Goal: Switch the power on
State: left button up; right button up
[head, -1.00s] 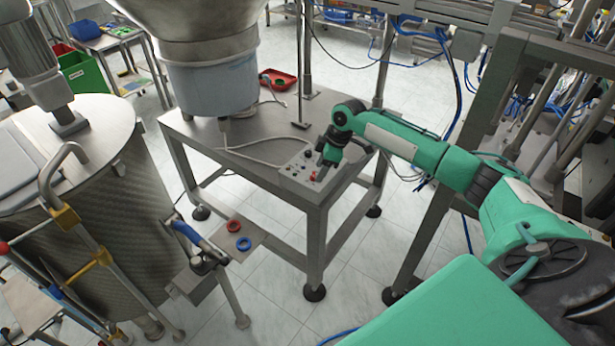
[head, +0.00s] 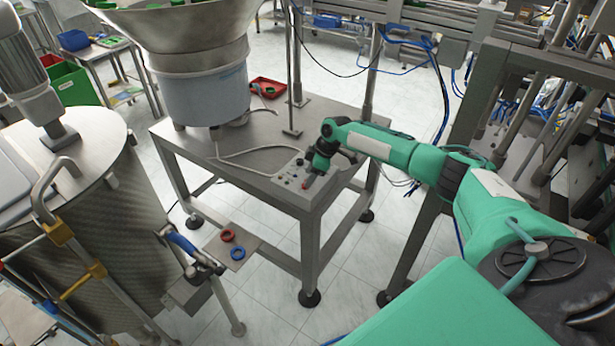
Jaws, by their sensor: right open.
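A small grey control box (head: 291,178) with several knobs and buttons sits at the front right corner of the steel table (head: 256,150). A cable runs from it toward the feeder. My right gripper (head: 310,178) is at the right side of the box's face, pointing down, beside or over a red control there. I cannot tell whether it touches the control, as the gripper hides part of the box. The gripper is small in view and holds nothing that I can see. My left gripper is out of view.
The cap feeder bowl (head: 203,85) stands on the table's left part, with a red tray (head: 268,87) behind it. A steel drum (head: 85,210) fills the left. A small plate with a red ring (head: 227,235) and a blue ring (head: 237,254) stands in front.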

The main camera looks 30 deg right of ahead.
jog(key=shift+x, duration=1.2)
jog(key=c, duration=1)
